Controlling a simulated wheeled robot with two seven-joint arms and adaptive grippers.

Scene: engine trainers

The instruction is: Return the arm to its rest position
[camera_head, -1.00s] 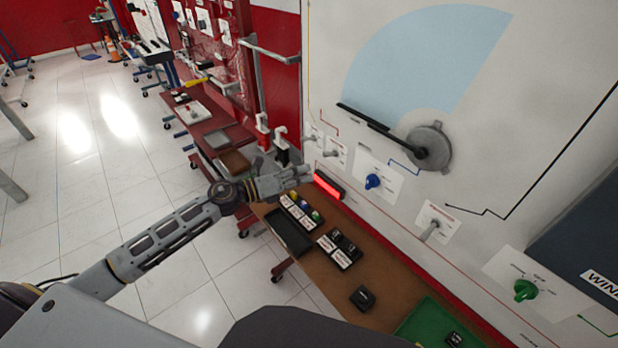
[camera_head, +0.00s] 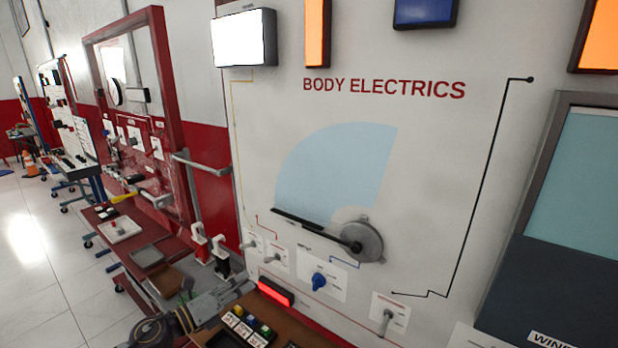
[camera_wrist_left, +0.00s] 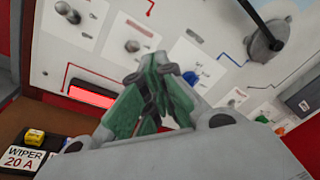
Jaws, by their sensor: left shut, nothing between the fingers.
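My left gripper (camera_head: 226,298) is low in the head view, in front of the "BODY ELECTRICS" panel (camera_head: 420,150) and just left of the lit red lamp (camera_head: 275,291). Its arm comes up from the bottom edge, and most of it is out of the picture. In the left wrist view the green-padded fingers (camera_wrist_left: 156,75) meet at their tips and hold nothing. The red lamp (camera_wrist_left: 92,96) shows to their left and the blue knob (camera_wrist_left: 190,78) to their right. I cannot tell the exact gap to the panel. My right gripper is not in view.
Below the panel a brown shelf (camera_head: 300,333) carries fuse blocks (camera_head: 246,326). Toggle levers (camera_head: 272,258), a blue knob (camera_head: 318,281) and a wiper dial (camera_head: 362,240) stick out of the panel. A red trainer frame (camera_head: 180,110) stands left. Floor at far left (camera_head: 40,270) is open.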

